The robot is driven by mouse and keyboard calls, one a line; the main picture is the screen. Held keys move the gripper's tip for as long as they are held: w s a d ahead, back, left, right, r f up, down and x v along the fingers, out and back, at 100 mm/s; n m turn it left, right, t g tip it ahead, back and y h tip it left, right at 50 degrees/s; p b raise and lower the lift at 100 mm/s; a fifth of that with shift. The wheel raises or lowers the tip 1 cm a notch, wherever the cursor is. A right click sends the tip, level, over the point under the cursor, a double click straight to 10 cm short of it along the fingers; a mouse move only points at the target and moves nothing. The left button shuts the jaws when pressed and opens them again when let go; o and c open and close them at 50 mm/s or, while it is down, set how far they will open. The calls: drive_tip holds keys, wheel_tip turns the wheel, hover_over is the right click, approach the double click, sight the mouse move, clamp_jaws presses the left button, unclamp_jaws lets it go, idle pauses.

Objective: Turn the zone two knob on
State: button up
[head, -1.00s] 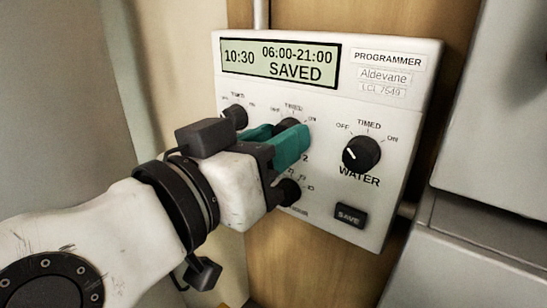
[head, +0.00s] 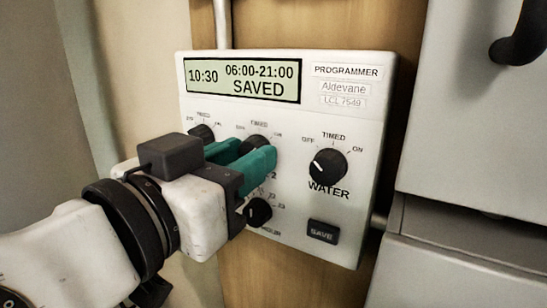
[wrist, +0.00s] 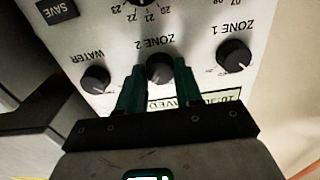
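The white programmer panel (head: 300,235) is on a wooden wall. Its zone 2 knob (head: 257,144) is round and black, partly covered by my teal fingers in the head view; its pointer setting cannot be read. In the wrist view the zone 2 knob (wrist: 159,69) sits between my two fingertips, one on each side. My gripper (head: 245,155) is at the panel with its fingers apart; whether they touch the knob is not clear. My gripper also shows in the wrist view (wrist: 160,78).
The zone 1 knob (head: 201,134) is left of zone 2, and the water knob (head: 328,166) is to the right. An hour knob (head: 258,211) is below, beside the save button (head: 323,231). The display (head: 242,81) reads 10:30, 06:00-21:00, SAVED. A grey cabinet (head: 455,130) stands at right.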

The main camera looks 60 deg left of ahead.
drive_tip(key=o, duration=0.4)
drive_tip(key=shift+o, duration=0.2)
drive_tip(key=b+v, duration=0.1)
drive_tip(key=v, duration=0.9)
drive_tip(key=shift+s+d, duration=0.15)
drive_tip(key=shift+s, duration=0.25)
